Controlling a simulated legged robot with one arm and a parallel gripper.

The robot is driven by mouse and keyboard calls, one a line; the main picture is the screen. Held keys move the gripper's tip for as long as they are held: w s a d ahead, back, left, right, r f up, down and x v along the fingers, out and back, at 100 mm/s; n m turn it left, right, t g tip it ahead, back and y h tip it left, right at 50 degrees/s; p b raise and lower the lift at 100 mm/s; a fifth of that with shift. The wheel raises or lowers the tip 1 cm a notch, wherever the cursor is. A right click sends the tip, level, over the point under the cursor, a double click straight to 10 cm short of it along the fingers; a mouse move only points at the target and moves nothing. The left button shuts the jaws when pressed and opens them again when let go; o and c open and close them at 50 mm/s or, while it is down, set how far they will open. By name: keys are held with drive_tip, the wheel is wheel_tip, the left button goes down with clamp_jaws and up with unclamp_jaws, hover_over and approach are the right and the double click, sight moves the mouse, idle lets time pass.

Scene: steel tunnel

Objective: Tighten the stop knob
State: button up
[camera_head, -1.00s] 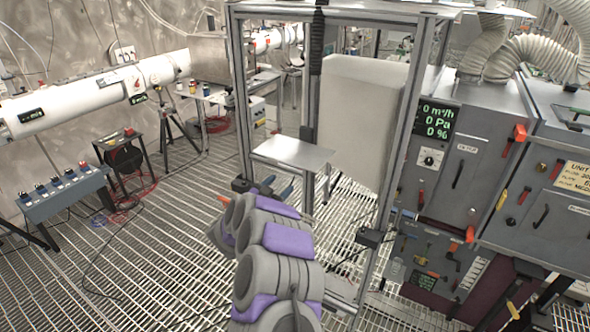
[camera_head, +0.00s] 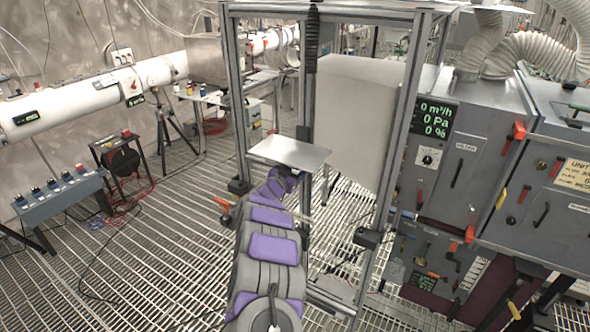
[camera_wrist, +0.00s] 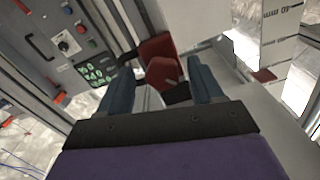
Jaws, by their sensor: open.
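A red knob (camera_wrist: 163,72) shows between my gripper's two blue fingers in the wrist view, against a darker red part (camera_wrist: 158,47). It looks like the stop knob. My gripper (camera_wrist: 161,84) is open, with one finger on each side of the knob in the picture. I cannot tell whether either finger touches it. In the head view my grey and purple arm reaches into the metal frame (camera_head: 239,110), its far end close to the flat metal plate (camera_head: 289,152). The fingers and the knob cannot be made out there.
A white block (camera_head: 352,115) stands inside the frame behind the plate. A grey control cabinet (camera_head: 450,165) with a green display (camera_head: 436,119) is to the right. Open grating floor (camera_head: 150,240) lies between.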

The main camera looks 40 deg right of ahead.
drive_tip(key=shift+a+r, duration=0.15)
drive_tip(key=shift+a, duration=0.3)
drive_tip(key=shift+c, duration=0.5)
drive_tip(key=shift+d, duration=0.15)
drive_tip(key=c, duration=1)
drive_tip(key=shift+o, duration=0.2)
drive_tip(key=shift+m, duration=0.3)
drive_tip(key=shift+m+b, duration=2.95)
drive_tip(key=shift+m, duration=0.85)
